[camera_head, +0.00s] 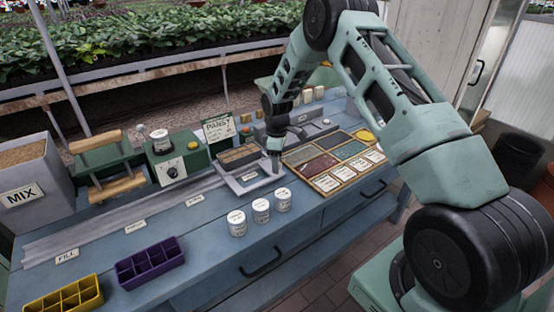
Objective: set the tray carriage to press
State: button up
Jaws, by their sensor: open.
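The tray carriage (262,184), a grey plate, sits at the right end of a long pair of grey rails (110,218) on the blue bench. A soil-filled tray (240,155) shows at its back edge; I cannot tell whether it rests on the carriage. White labels stand along the rails' front: FILL (67,256) at the left, then a label (135,226) and another label (195,199), both too small to read surely. My gripper (276,168) points down at the carriage's right side, open. Its fingertips are small, and I cannot tell whether they touch the carriage.
A green stand with wooden bars (108,166) and a green dial box (178,160) stand behind the rails. White pots (261,210), a purple cell tray (150,262) and a yellow cell tray (66,298) line the front. A seed box (330,190) lies right of my gripper.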

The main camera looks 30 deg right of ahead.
jog(key=shift+f, duration=0.15)
grip_shut()
jog(key=a+b, duration=0.1)
jog(key=a, duration=0.9)
jog(key=a+b, duration=0.1)
jog(key=a, duration=0.9)
jog(key=s+a, duration=0.1)
jog(key=a, duration=0.9)
jog(key=shift+b, duration=0.4)
grip_release()
notch_tip(320, 180, up, 18)
jog(key=b, duration=0.2)
jog(key=shift+f, duration=0.25)
